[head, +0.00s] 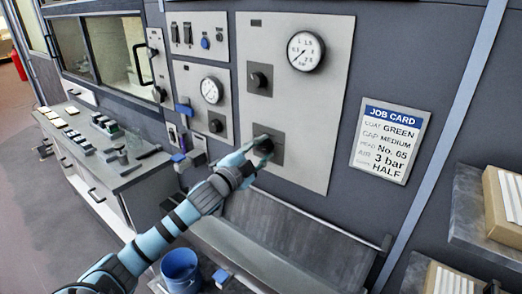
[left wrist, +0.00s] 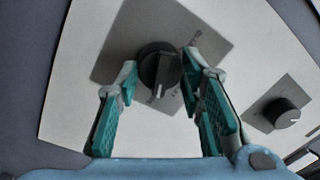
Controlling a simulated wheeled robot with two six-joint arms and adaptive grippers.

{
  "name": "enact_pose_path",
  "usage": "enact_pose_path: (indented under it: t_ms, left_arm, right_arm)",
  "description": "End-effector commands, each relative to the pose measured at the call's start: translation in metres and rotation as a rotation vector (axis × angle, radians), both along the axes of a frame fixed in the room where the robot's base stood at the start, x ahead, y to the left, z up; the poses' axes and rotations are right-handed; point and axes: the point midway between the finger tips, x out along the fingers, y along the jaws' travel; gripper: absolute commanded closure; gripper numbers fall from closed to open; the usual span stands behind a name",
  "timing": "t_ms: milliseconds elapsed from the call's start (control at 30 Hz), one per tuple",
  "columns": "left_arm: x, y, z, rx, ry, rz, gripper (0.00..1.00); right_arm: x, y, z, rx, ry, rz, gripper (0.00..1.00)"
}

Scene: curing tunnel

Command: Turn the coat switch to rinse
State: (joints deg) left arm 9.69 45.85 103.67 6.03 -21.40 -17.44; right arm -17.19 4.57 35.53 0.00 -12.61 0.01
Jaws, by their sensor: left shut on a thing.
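A dark round knob (left wrist: 160,66) on a grey square plate is the switch at my left gripper; its label is too blurred to read, so I cannot confirm it is the coat switch. In the left wrist view its pale pointer line points down in the picture. My left gripper (head: 262,146) is shut on this knob, with one teal finger on each side. In the head view the gripper covers most of the knob, at the lower part of the large light panel (head: 312,160). My right gripper is not in view.
Above are another knob (head: 259,79) and a pressure gauge (head: 305,51). A smaller panel to the left has a gauge (head: 211,90) and a knob (head: 215,121). A job card (head: 390,143) hangs at right. Below are a grey trough (head: 260,255) and a blue bucket (head: 181,271).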

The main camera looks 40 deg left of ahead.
Motion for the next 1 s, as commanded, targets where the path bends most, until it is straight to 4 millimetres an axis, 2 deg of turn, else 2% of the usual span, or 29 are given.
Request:
enact_pose_path:
  t_ms: [100, 133, 233, 533, 633, 1000]
  left_arm:
    - [0.000, 0.000, 0.001, 0.001, -0.002, -0.001, 0.93]
    - [0.000, 0.000, 0.001, 0.001, -0.002, -0.001, 0.61]
    - [0.000, 0.000, 0.001, 0.001, -0.001, 0.000, 0.45]
    - [-0.001, 0.000, 0.000, 0.001, 0.000, 0.000, 0.45]
    - [-0.006, 0.001, -0.001, 0.005, 0.004, 0.003, 0.45]
    - [-0.063, -0.003, -0.006, 0.015, 0.013, 0.005, 0.45]
  right_arm:
    - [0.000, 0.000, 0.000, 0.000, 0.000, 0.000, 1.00]
    - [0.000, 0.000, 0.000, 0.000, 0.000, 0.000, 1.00]
    - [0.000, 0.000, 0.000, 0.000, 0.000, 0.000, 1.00]
    - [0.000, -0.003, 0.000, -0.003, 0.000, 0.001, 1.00]
    - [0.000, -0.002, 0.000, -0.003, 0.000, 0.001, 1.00]
    - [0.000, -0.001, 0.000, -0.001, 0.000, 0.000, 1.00]
